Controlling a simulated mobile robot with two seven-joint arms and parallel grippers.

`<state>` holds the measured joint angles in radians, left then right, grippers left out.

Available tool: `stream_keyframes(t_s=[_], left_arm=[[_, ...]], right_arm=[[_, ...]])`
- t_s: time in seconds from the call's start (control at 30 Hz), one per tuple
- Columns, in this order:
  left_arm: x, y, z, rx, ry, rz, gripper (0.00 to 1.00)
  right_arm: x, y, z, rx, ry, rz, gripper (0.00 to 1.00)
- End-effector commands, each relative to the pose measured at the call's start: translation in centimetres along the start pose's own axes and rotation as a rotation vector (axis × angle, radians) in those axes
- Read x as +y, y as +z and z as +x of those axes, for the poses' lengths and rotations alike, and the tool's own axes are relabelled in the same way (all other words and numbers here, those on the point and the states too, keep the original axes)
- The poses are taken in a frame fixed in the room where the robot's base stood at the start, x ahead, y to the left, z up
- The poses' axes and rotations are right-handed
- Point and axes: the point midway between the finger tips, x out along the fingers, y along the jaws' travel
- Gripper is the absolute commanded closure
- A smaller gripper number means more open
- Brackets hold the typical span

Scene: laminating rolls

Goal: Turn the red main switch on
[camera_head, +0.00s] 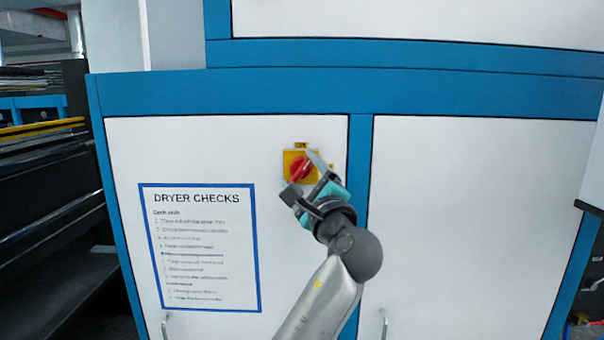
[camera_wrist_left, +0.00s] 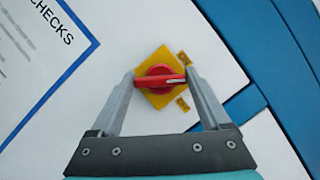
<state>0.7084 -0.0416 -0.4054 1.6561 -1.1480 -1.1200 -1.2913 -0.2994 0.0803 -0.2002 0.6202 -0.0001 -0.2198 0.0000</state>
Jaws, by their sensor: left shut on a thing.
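The red main switch (camera_head: 300,170) sits on a yellow plate (camera_head: 289,157) on the white cabinet door. It also shows in the left wrist view (camera_wrist_left: 160,76), where its handle lies across the picture between the fingers. My left gripper (camera_head: 307,172) is at the switch, and in the wrist view (camera_wrist_left: 160,79) its two fingers close on the two ends of the red handle. In the head view the handle is tilted, its upper end to the right. The gripper hides part of the plate's lower right. My right gripper is not in view.
A blue-framed "DRYER CHECKS" sheet (camera_head: 200,248) is on the same door, left of the switch. Blue frame bars (camera_head: 358,200) border the white panels. Door handles (camera_head: 384,324) stick out low down. Dark rollers or shelves (camera_head: 45,190) stand at the left.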

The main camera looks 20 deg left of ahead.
Motion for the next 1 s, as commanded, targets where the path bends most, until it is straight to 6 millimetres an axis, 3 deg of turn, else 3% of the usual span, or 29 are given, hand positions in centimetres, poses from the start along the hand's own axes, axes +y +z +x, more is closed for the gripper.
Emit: stream_keyframes(t_s=[0.5,1.0], left_arm=[[-0.2,0.0,0.0,0.003,0.174,-0.411,0.76],[-0.1,0.0,0.0,0.001,0.241,-0.573,0.76]], right_arm=[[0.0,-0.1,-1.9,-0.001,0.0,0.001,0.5],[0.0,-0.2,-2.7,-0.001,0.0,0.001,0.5]])
